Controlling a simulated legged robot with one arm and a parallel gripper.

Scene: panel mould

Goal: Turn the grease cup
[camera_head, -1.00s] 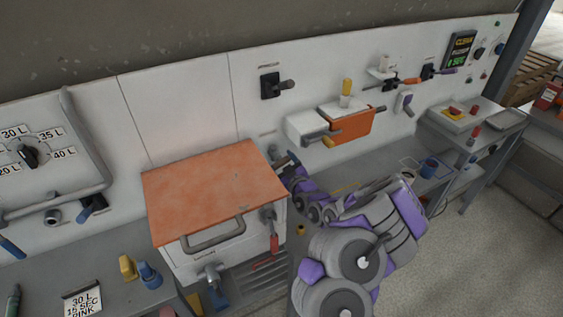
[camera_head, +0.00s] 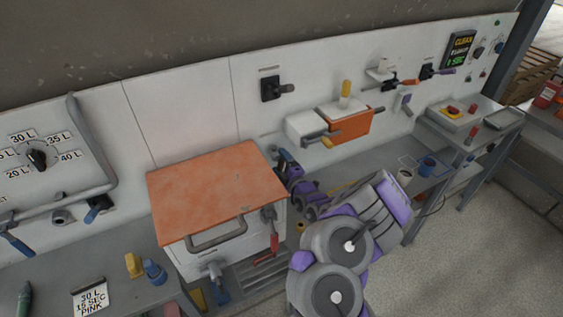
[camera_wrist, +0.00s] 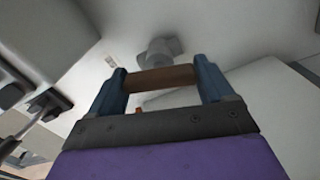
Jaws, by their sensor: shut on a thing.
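My gripper (camera_wrist: 160,88) has its two blue fingers on either side of a brown, rounded piece and is shut on it. This piece, which I take to be the grease cup (camera_wrist: 160,79), spans the gap between the fingers. A grey round fitting (camera_wrist: 160,48) on a pale surface shows just beyond it. In the head view my gripper (camera_head: 284,157) is small, at the panel just right of the orange-topped box (camera_head: 215,190). The cup cannot be made out there. I cannot tell how far it is turned.
The box's lid handle (camera_head: 216,236) and red-handled valve (camera_head: 273,243) are close to my arm. A white unit with an orange front (camera_head: 350,126) sits on the panel to the right. In the wrist view, pale bodies flank the gripper closely.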

